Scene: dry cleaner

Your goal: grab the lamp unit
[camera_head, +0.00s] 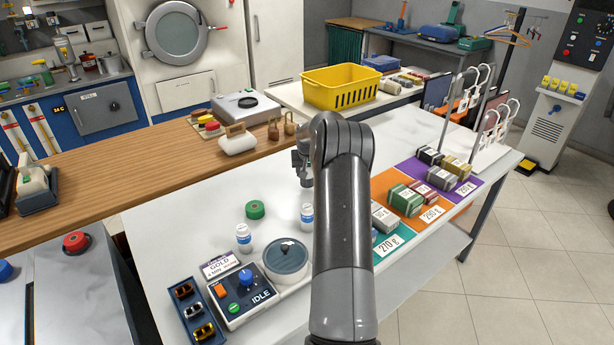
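I cannot tell for certain which object is the lamp unit. A cream, rounded body with a brown handle (237,142) lies on the wooden counter. A grey-white device with a dark round disc (245,103) stands behind it. My gripper (301,176) is above the white table, mostly hidden by my arm. It points down, to the right of and nearer than the cream body. Its fingers are too small and covered to tell whether they are open or shut. I see nothing clearly held in it.
A control box marked IDLE (240,295), two white bottles (243,238) and a green roll (255,209) stand on the white table (180,235). Boxes on priced mats (388,238) lie right of my arm. A yellow basket (340,88) stands behind. The table's left-middle is clear.

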